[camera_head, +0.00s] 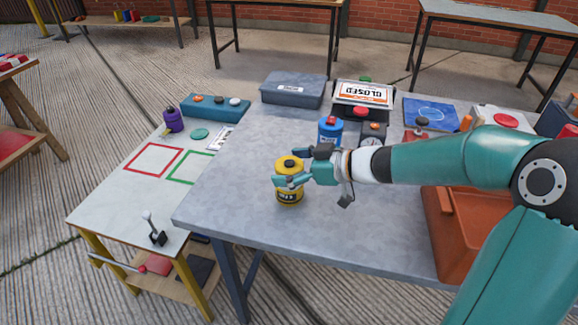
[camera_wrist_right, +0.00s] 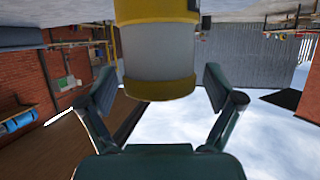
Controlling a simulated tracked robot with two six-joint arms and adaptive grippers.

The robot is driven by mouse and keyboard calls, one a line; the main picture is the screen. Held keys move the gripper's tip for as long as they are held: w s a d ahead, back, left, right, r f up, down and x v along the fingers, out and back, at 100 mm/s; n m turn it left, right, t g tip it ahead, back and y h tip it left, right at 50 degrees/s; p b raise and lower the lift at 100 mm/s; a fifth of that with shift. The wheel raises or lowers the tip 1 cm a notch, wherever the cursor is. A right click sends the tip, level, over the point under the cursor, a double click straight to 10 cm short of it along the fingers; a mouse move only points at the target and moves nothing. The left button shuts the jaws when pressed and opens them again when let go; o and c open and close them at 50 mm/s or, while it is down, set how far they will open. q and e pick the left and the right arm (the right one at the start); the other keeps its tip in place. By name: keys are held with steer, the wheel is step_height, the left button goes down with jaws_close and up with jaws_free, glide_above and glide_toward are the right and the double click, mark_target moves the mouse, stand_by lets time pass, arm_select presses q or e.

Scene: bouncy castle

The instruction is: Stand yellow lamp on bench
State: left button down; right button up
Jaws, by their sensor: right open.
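A yellow lamp (camera_head: 289,195) with a dark top knob stands upright near the front left of the grey bench top (camera_head: 245,205). My right gripper (camera_head: 294,168) is at the lamp's upper part, coming in from the right. One finger passes in front of the lamp and the other shows behind it. In the right wrist view the lamp's yellow and pale body (camera_wrist_right: 158,45) lies between the two spread fingers, with gaps at both sides. The open right gripper (camera_wrist_right: 158,82) is not closed on it. My left gripper is not in view.
A blue canister (camera_head: 330,132) stands just behind the gripper. A grey case (camera_head: 293,90) and a sign box (camera_head: 362,96) are at the back. An orange bin (camera_head: 452,240) is at the right. A lower table (camera_head: 115,205) with red and green squares adjoins at left.

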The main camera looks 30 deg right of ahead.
steer(key=shift+s+d+r, duration=0.35)
steer(key=shift+s, duration=0.05)
steer(key=p+v, duration=0.2)
steer(key=v, duration=0.9)
steer(key=shift+f+p, duration=0.15)
steer(key=shift+p, duration=0.25)
steer(key=shift+a, duration=0.1)
